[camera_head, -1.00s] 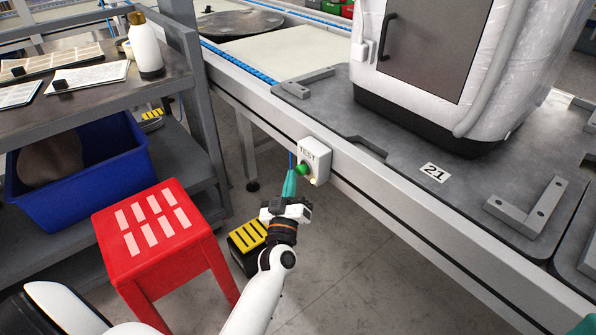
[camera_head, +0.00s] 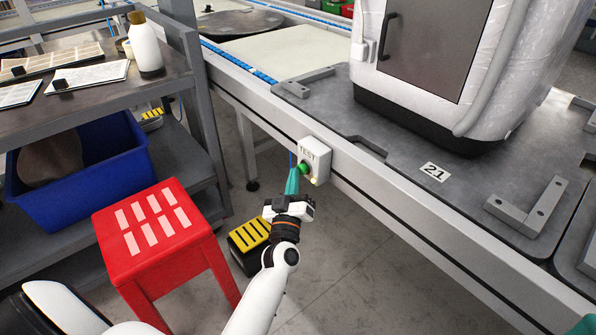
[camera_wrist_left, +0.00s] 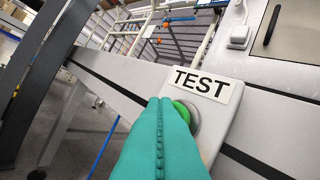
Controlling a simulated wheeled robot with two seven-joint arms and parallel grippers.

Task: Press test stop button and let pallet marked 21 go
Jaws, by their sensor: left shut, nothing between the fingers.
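The test box (camera_head: 318,156) is a white box marked TEST with a green button (camera_head: 304,169), on the side rail of the conveyor. It also shows in the left wrist view (camera_wrist_left: 215,110), where the green button (camera_wrist_left: 187,112) is partly hidden behind my teal fingers. My left gripper (camera_head: 293,178) is shut and empty, its tips at the button; I cannot tell whether they touch or press it. The pallet (camera_head: 399,185) marked 21 (camera_head: 433,172) is a dark plate on the conveyor carrying a large white wrapped machine (camera_head: 465,60). A bit of teal at the lower right edge may be my right gripper.
A red stool (camera_head: 155,235) stands left of my left arm. A black and yellow step (camera_head: 248,240) lies on the floor behind my wrist. A grey shelf (camera_head: 185,150) with a blue bin (camera_head: 85,175) stands at the left. The conveyor rail (camera_head: 420,230) runs along the right.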

